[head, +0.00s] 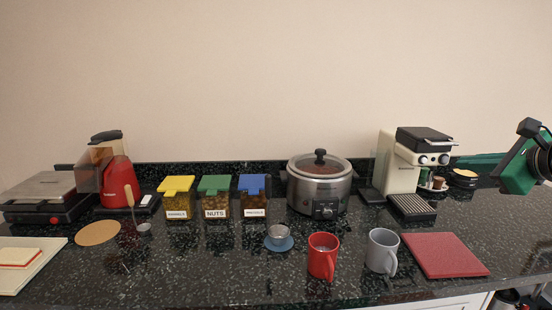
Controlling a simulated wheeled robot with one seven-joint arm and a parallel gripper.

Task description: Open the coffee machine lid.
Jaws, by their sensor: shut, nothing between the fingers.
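The coffee machine (394,162) is cream-coloured and stands at the right of the counter, near the back wall, in the head view. Its black lid (424,138) lies on top and looks closed, with a light handle or rim sticking out at the right. Round dials sit on the front below the lid. A black drip tray (412,207) is at its foot. Green and black parts of my arm show at the right edge, right of the machine and apart from its lid.
A steel slow cooker (319,190) stands left of the machine. A grey mug (381,250), a red mug (323,257) and a red board (444,255) lie in front. Space above the lid is clear.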

